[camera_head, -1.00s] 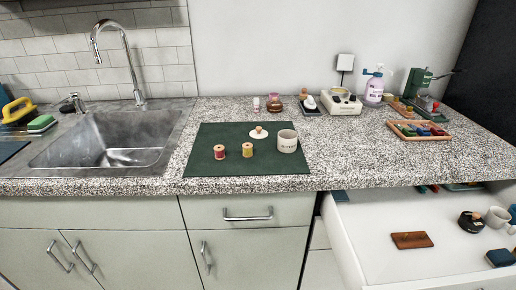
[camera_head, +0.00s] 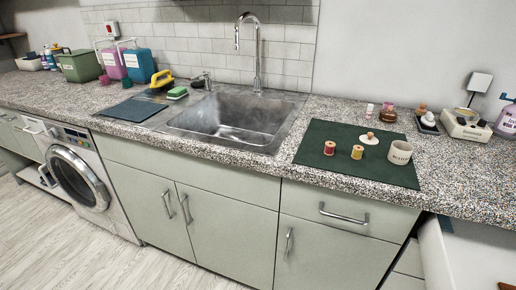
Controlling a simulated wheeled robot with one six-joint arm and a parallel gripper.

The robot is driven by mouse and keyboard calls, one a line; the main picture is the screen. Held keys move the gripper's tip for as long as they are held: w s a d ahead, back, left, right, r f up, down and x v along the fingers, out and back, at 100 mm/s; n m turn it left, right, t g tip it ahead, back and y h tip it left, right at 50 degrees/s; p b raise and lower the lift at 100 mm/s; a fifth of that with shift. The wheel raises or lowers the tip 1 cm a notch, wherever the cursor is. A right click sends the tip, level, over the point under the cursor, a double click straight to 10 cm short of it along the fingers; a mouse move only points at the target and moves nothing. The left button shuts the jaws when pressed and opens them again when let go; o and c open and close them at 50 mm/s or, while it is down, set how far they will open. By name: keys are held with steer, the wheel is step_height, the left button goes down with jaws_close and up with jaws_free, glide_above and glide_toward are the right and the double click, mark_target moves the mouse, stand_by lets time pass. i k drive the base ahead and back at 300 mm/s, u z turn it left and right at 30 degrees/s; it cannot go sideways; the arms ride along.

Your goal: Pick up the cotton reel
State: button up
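Two small cotton reels stand upright on a dark green mat (camera_head: 376,173) on the speckled counter. The left one is a red reel (camera_head: 329,148) and the right one is a yellow reel (camera_head: 357,152), with a small gap between them. A white mug (camera_head: 399,152) stands on the mat to their right. A white disc with a wooden knob (camera_head: 368,138) lies behind the reels. My gripper is not in view.
A sink (camera_head: 232,118) with a tall tap (camera_head: 247,50) is left of the mat. A yellow-handled brush (camera_head: 162,79) and bins stand farther left. A washing machine (camera_head: 78,175) is below. An open drawer (camera_head: 436,262) juts out at lower right.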

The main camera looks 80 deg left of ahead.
mark_target(329, 150)
steer(key=u, duration=1.65)
